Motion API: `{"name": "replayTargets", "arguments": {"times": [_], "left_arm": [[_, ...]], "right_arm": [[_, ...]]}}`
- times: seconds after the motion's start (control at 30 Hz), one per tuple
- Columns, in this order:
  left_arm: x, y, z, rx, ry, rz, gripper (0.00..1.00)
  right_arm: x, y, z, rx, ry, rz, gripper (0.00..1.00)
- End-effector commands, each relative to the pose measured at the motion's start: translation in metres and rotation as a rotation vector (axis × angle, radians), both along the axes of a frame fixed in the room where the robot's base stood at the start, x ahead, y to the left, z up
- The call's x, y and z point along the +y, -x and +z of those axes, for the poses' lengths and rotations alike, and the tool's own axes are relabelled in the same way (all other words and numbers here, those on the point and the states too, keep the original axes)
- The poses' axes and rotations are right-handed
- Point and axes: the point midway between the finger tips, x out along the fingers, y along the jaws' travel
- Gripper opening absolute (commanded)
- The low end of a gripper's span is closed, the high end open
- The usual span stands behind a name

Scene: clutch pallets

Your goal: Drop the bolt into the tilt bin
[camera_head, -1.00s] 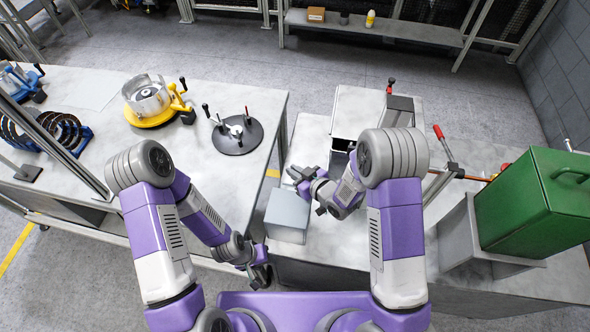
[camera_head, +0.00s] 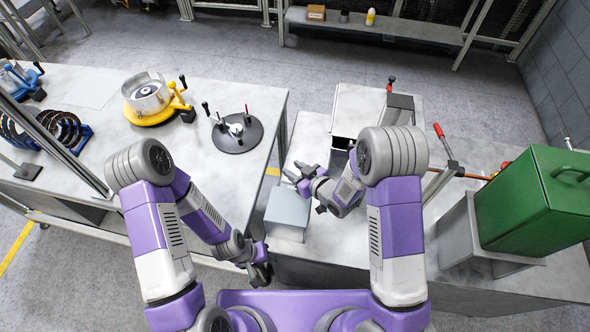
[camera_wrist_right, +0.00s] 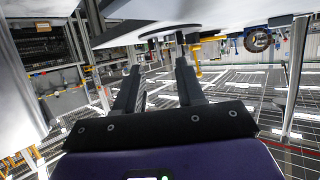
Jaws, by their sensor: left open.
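My right gripper (camera_head: 294,173) is at the far edge of a light grey box (camera_head: 288,212) on the right-hand bench. Its two fingers stand apart, and the right wrist view shows them apart (camera_wrist_right: 157,82) with nothing visible between them. I cannot see the bolt in either view. The grey box may be the tilt bin, but I cannot tell for sure, and its inside is not visible. My left gripper (camera_head: 260,276) hangs low in the gap between the benches, open and away from these things.
A green bin (camera_head: 535,205) stands on a grey stand at the right. A grey metal housing (camera_head: 362,112) and a red-handled clamp (camera_head: 440,133) stand behind my right arm. The left bench (camera_head: 100,92) holds a yellow fixture (camera_head: 152,118) and a dark round plate (camera_head: 237,140).

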Motion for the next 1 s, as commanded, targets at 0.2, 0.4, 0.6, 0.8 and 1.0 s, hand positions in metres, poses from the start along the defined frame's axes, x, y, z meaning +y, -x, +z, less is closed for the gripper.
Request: {"name": "replayTargets", "arguments": {"times": [0.2, 0.4, 0.6, 0.8, 1.0], "left_arm": [[0.000, 0.000, -0.001, 0.000, 0.000, 0.000, 0.43], [0.000, 0.000, -0.003, 0.000, 0.000, 0.000, 0.43], [0.000, 0.000, -0.003, 0.000, 0.000, 0.000, 0.43], [0.000, 0.000, -0.003, 0.000, 0.000, 0.000, 0.43], [0.000, 0.000, -0.003, 0.000, 0.000, 0.000, 0.43]], "right_arm": [[-0.010, 0.011, 0.007, 0.000, -0.001, -0.003, 0.38], [-0.032, 0.035, 0.019, 0.001, -0.001, -0.004, 0.38], [-0.044, 0.051, 0.028, 0.000, 0.000, -0.001, 0.38], [-0.046, 0.053, 0.029, -0.001, 0.000, 0.000, 0.38], [-0.046, 0.053, 0.029, -0.001, 0.001, 0.000, 0.38]]}}
